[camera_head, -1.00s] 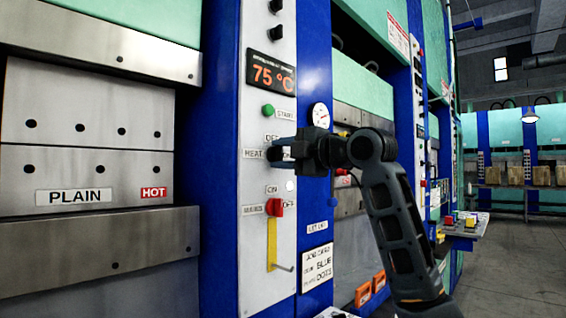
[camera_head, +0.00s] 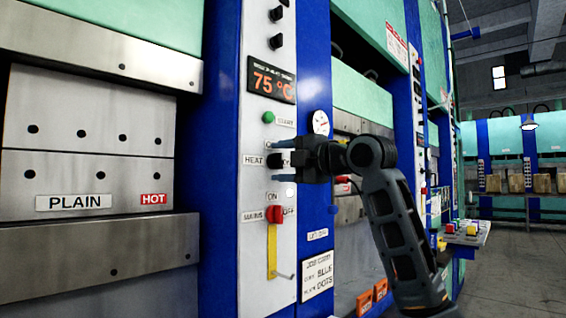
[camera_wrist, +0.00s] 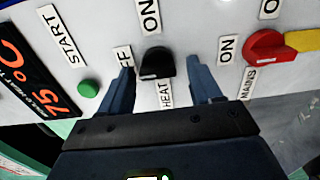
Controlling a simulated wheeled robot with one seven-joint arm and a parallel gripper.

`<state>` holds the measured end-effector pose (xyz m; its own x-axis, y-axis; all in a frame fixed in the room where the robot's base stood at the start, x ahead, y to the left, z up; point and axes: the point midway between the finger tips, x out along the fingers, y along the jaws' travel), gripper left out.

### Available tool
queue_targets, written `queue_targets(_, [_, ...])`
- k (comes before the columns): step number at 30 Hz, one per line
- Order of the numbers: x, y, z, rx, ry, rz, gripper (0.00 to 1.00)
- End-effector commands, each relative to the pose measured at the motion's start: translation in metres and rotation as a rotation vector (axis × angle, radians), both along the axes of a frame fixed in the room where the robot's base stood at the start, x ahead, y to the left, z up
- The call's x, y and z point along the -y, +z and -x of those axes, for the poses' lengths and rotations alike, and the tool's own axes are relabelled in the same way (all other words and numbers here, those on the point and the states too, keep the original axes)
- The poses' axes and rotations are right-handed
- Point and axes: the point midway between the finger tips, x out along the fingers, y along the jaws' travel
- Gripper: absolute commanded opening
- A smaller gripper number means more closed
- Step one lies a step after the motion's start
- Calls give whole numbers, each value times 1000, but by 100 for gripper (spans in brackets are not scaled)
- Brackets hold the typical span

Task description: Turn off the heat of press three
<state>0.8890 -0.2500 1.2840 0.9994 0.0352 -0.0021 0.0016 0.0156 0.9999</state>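The black heat knob (camera_wrist: 157,63) is on the pale control panel, with a HEAT label below it, an ON label above it and a partly hidden OFF label to its left in the wrist view. Its ridge seems to face ON. My gripper (camera_wrist: 165,88) is open, one finger on each side of the knob; contact is not clear. In the head view my gripper (camera_head: 284,160) points left at the knob (camera_head: 274,160), one finger above and one below. The temperature display (camera_head: 271,84) reads 75 °C. No press number is legible.
The green start button (camera_head: 268,117) is above the knob. The red mains switch (camera_head: 274,214) and a yellow strip with a lever (camera_head: 272,250) are below. A gauge (camera_head: 320,122) is on the blue column. Metal platens (camera_head: 85,180) marked HOT stand at left. The aisle floor (camera_head: 520,265) at right is clear.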

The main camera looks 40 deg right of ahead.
Motion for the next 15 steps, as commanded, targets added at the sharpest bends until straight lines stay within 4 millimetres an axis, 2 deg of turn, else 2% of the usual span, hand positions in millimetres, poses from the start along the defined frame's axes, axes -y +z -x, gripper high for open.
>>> queue_targets(8, [1,1,2,2,-1,0,66])
queue_targets(11, [1,1,10,2,-2,0,66])
queue_targets(15, [2,0,31,3,-3,1,66])
